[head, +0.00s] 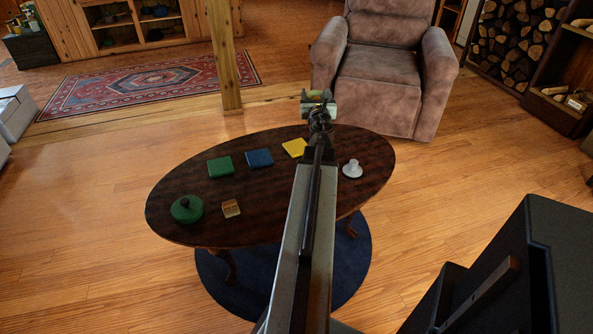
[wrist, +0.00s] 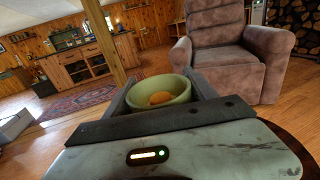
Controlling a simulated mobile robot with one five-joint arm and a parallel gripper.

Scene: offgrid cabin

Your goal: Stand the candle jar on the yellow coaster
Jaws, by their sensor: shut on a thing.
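The candle jar (wrist: 150,111) is a pale green round cup with an orange filling inside, upright between my gripper's two fingers in the wrist view. My gripper (head: 318,103) is shut on it, and the jar's pale green top (head: 318,93) shows small in the head view. The gripper holds it above the far side of the dark oval table (head: 260,187). The yellow coaster (head: 294,147) is a flat square on the table, a little left of my arm in the head view and nearer than the gripper. Its top is bare. The jar's height above the table is hard to tell.
A blue coaster (head: 259,158) and a green coaster (head: 220,167) lie left of the yellow one. A brown armchair (head: 381,68) stands behind.

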